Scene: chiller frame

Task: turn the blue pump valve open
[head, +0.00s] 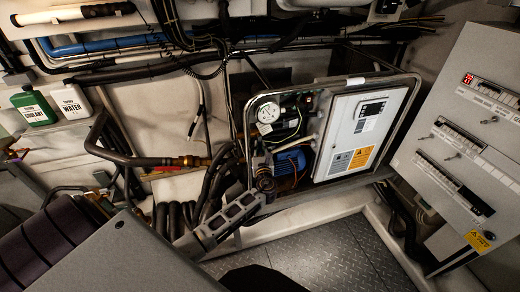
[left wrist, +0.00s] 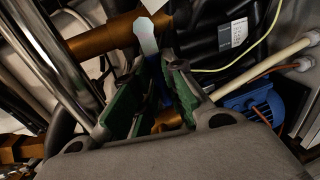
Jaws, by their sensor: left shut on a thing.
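The blue valve's lever (left wrist: 147,38) shows in the left wrist view as a pale, glossy tip with a darker blue stem below it. My left gripper (left wrist: 156,72) has its green-padded fingers on either side of this lever and is shut on it. In the head view my left gripper (head: 264,182) reaches from below into the open left side of the chiller frame. There it hides the valve. A blue pump motor (head: 290,163) sits just right of the gripper, and also shows in the left wrist view (left wrist: 256,101). My right gripper is not in view.
The chiller frame's metal tube (head: 247,120) runs close left of the gripper. A white control box (head: 352,125) stands to the right. Copper pipe (left wrist: 105,38) and a yellow-green wire (left wrist: 262,45) pass near the fingers. Dark hoses (head: 212,178) crowd the left side.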

